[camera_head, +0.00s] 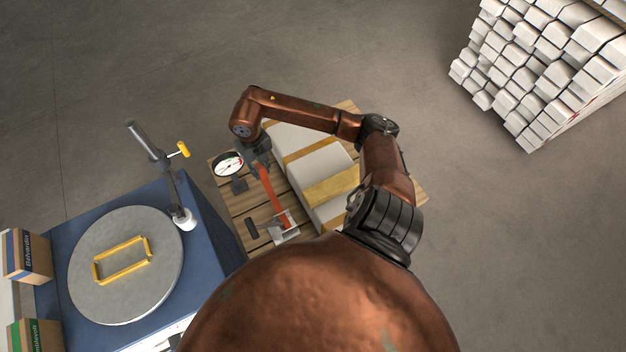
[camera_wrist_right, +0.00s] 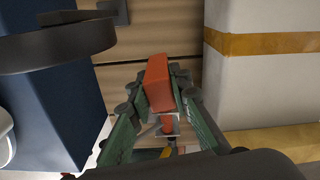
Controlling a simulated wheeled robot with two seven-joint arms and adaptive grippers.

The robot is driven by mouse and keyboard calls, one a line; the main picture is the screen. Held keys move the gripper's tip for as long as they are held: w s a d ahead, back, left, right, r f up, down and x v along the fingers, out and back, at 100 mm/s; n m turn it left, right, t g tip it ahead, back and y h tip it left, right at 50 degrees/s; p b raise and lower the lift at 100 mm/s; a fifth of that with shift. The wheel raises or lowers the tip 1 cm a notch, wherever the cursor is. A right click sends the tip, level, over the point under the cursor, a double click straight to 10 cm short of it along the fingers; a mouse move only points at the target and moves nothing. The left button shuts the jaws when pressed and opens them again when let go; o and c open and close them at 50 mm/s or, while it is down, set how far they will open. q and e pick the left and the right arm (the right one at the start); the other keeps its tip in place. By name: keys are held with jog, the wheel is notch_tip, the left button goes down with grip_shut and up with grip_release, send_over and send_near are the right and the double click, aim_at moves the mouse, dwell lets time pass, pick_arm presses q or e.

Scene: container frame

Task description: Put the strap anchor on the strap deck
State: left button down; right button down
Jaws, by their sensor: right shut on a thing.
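My right gripper (camera_head: 261,164) reaches down over the wooden pallet deck (camera_head: 235,203) and is shut on an orange bar (camera_head: 271,191), which looks like the strap anchor. The bar slants down to a grey metal bracket (camera_head: 284,225) at the deck's near side. In the right wrist view the orange bar (camera_wrist_right: 158,82) sits between the green fingers (camera_wrist_right: 160,88), with the metal part (camera_wrist_right: 170,124) beyond it. I cannot tell whether the bar touches the bracket or the deck. My left gripper is not in view.
White packages with yellow bands (camera_head: 312,163) stand right of the bar. A round dial gauge (camera_head: 228,165) stands close at left, and a black handle (camera_head: 251,228) lies nearby. A blue bench (camera_head: 205,228) carries a grey disc (camera_head: 165,270) and a post (camera_head: 172,190).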

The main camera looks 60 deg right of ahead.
jog(key=shift+s+d+f+m, duration=0.2)
jog(key=shift+d+f+m, duration=0.4)
jog(key=shift+m, duration=0.4)
jog(key=b, duration=0.1)
send_over(271, 192)
notch_tip(271, 192, down, 10)
jog(key=shift+r, duration=0.1)
jog(key=c, duration=1.8)
grip_release()
jog(key=shift+o, duration=0.2)
notch_tip(271, 192, up, 12)
jog(key=shift+p, duration=0.5)
